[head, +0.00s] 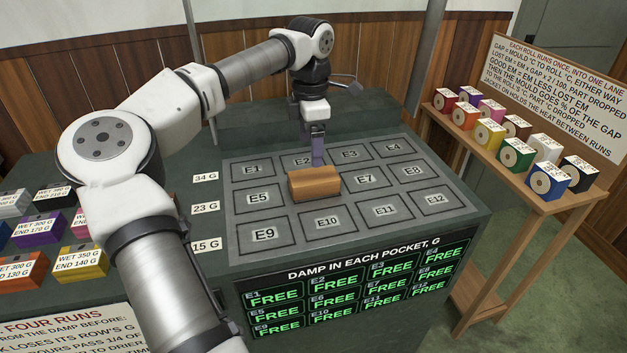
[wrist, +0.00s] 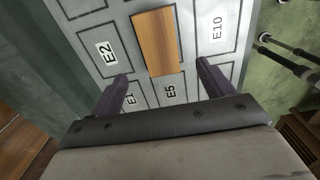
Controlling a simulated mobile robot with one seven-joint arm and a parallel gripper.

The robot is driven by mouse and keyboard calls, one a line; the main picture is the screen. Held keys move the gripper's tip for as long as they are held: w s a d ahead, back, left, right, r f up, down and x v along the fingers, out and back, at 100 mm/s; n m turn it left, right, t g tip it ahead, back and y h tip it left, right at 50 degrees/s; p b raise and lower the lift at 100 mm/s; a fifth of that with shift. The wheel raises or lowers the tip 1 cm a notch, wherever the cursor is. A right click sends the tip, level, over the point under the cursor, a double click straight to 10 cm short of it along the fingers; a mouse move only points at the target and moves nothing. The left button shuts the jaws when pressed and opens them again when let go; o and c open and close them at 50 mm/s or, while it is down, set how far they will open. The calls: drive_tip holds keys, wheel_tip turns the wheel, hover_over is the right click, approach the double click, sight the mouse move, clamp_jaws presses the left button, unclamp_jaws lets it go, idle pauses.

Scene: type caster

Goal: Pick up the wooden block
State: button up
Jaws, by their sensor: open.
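The wooden block (head: 315,183) is a brown box lying on the grey pocket board (head: 233,210), on the cell between E5 and E7, covering that cell's label. It also shows in the wrist view (wrist: 157,42), top centre, ahead of the fingers. My gripper (head: 317,158) points down just behind the block in the head view. In the wrist view my gripper (wrist: 162,82) has its two dark fingers wide apart with nothing between the tips. The block's near end lies just beyond the fingertips. Whether a finger touches the block I cannot tell.
Other cells, E1 to E12, are bare. A green display panel (head: 350,285) faces the front. Coloured boxes (head: 70,262) stand at the left. A wooden side table (head: 545,205) at the right holds several coloured boxes (head: 516,155) beside a sign (head: 560,95).

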sight(314, 175)
wheel_tip(314, 175, down, 4)
drive_tip(key=shift+f, duration=0.25)
drive_tip(key=shift+w+d+f+p, duration=0.15)
drive_tip(key=shift+f+p, duration=0.3)
drive_tip(key=shift+f, duration=0.9)
drive_tip(key=shift+s+d+f+p, duration=0.15)
drive_tip(key=shift+f+p, duration=0.3)
drive_tip(key=shift+f, duration=0.9)
drive_tip(key=shift+w+r, duration=0.1)
drive_tip(key=c, duration=1.2)
drive_tip(key=shift+o, duration=0.2)
